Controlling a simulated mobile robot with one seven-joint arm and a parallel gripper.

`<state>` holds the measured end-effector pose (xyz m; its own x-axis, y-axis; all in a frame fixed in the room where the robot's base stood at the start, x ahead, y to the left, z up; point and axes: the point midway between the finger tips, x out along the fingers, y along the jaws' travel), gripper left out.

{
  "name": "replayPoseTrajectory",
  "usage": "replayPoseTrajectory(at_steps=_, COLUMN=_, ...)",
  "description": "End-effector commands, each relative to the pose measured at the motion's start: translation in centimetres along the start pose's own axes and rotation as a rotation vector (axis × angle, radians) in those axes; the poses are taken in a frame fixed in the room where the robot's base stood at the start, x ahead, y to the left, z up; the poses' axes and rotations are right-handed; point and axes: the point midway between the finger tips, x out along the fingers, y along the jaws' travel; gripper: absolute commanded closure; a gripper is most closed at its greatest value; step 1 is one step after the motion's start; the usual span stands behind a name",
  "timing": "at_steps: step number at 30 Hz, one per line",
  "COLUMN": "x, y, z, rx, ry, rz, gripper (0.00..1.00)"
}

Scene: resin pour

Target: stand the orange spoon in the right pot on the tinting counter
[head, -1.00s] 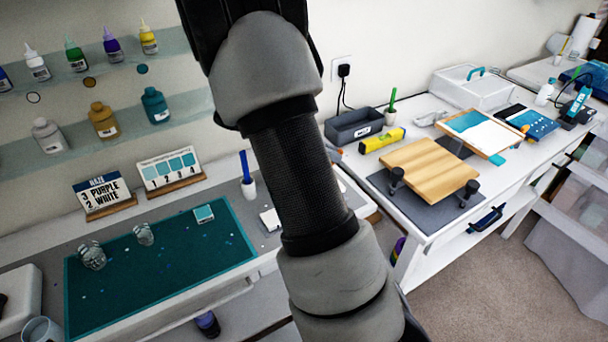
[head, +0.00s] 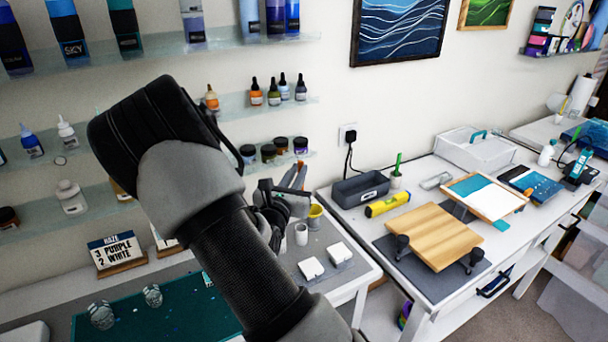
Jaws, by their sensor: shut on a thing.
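My gripper (head: 272,208) is mostly hidden behind my own arm, over the back right of the tinting counter (head: 55,292). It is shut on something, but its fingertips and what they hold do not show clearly. I cannot make out the orange spoon for sure. A small white pot (head: 301,235) stands upright on the counter, just right of and below my gripper in the picture. No spoon shows in it. The place of the other white pot, with a blue spoon in the earlier view, is now covered by my arm.
A yellow cup (head: 315,215) stands right behind the white pot, with brush-like handles (head: 298,176) nearby. Two white blocks (head: 311,268) lie in front. Bottle shelves (head: 270,108) are on the wall behind. A second table (head: 385,222) on the right holds a wooden board (head: 433,236).

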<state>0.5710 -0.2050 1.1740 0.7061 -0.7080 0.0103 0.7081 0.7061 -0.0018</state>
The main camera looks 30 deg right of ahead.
Motion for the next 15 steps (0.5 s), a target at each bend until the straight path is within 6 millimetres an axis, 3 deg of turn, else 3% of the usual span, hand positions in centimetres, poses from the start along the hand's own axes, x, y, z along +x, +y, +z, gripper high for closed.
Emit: replayPoseTrajectory(at_steps=15, x=0.0, y=0.0, z=-4.0, rx=0.000, ry=0.000, rz=-0.003, gripper=1.00)
